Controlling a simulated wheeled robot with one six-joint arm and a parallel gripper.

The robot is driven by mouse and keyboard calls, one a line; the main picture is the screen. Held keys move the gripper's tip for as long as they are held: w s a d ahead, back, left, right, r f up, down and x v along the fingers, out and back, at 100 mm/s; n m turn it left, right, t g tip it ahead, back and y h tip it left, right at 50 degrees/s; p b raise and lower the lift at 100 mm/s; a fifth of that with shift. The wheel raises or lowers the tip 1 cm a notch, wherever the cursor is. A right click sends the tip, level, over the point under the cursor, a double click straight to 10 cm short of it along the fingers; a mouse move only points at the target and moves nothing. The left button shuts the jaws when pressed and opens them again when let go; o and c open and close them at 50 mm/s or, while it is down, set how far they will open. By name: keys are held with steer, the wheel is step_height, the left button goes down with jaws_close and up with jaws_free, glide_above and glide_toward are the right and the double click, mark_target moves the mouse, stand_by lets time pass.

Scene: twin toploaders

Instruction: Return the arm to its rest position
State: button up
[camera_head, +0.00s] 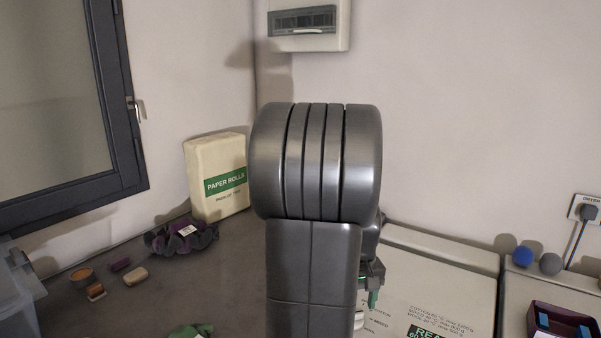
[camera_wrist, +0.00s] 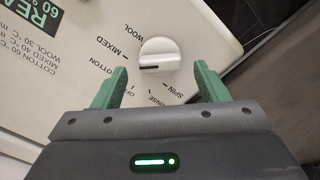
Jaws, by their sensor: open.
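My arm rises through the middle of the head view and hides much of what is behind it. My gripper (camera_wrist: 157,88) shows in the wrist view with its two green fingers spread apart and nothing between them. Beyond the fingertips is a white round dial (camera_wrist: 159,55) with a dark pointer line, on a washer's pale panel (camera_wrist: 75,55). The fingers appear on either side of the dial in the picture; I cannot tell the gap in depth. In the head view only a bit of green finger (camera_head: 373,298) shows beside my arm.
The washer top (camera_head: 440,275) is at right, then blue and grey balls (camera_head: 523,257) and a dark tray (camera_head: 563,322). A fuse box (camera_head: 308,25) hangs above.

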step_height(320, 180, down, 2)
steer(key=shift+f, duration=0.1)
steer(key=shift+f+n, duration=0.1)
steer(key=shift+n, duration=0.2)
steer(key=n+b, duration=0.1)
steer(key=n, duration=0.3)
steer(key=n+b, duration=0.1)
steer(key=n, duration=0.3)
steer(key=shift+r+n, duration=0.3)
steer(key=shift+r, duration=0.05)
step_height(320, 180, up, 12)
steer(key=shift+p, duration=0.45)
steer(key=shift+f, duration=0.2)
